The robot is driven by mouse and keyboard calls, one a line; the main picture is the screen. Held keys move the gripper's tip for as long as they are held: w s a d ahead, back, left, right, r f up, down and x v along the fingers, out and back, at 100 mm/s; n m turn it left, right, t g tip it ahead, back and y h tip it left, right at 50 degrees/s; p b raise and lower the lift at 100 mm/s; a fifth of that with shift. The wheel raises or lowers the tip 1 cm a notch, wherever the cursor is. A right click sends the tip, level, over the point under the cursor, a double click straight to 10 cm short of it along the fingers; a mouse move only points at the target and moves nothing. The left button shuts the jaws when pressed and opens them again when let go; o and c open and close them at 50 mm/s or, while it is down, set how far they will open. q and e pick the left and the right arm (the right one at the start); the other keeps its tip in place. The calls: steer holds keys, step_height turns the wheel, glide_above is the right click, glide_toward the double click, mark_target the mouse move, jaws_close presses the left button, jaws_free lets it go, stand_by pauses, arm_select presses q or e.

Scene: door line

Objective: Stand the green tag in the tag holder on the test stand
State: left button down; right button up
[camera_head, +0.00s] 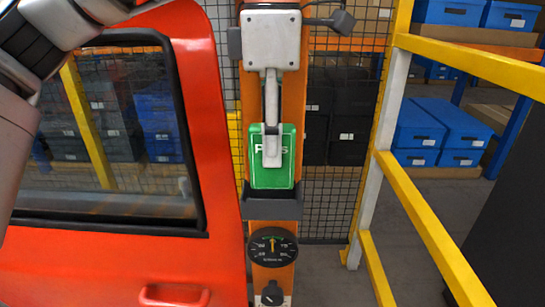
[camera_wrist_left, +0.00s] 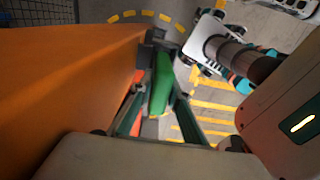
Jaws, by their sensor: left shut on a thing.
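My left gripper (camera_head: 271,158) hangs with its fingers pointing down in front of the orange test stand (camera_head: 258,228) and is shut on the green tag (camera_head: 272,178). The tag is upright, its white lettering partly hidden by the finger. Its lower edge meets the top of the dark tag holder (camera_head: 272,205) in the head view; whether it sits inside the slot cannot be told. In the left wrist view the tag (camera_wrist_left: 161,85) shows edge-on between the fingers, close to the orange surface. My right gripper cannot be made out.
A red vehicle door (camera_head: 205,110) with a window stands close at the left of the stand. A gauge (camera_head: 272,248) and a dark knob (camera_head: 271,293) are below the holder. Mesh fencing is behind. A yellow railing (camera_head: 425,225) runs at the right, with blue boxes (camera_head: 440,130) on shelves beyond.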

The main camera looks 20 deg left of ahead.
mark_target(272, 187)
arm_select(q)
steer(key=shift+s+f, duration=0.1)
steer(key=shift+f, duration=1.65)
steer(key=shift+f, duration=0.1)
steer(key=c, duration=1.9)
jaws_free()
step_height(272, 187, up, 12)
steer(key=shift+r, duration=0.1)
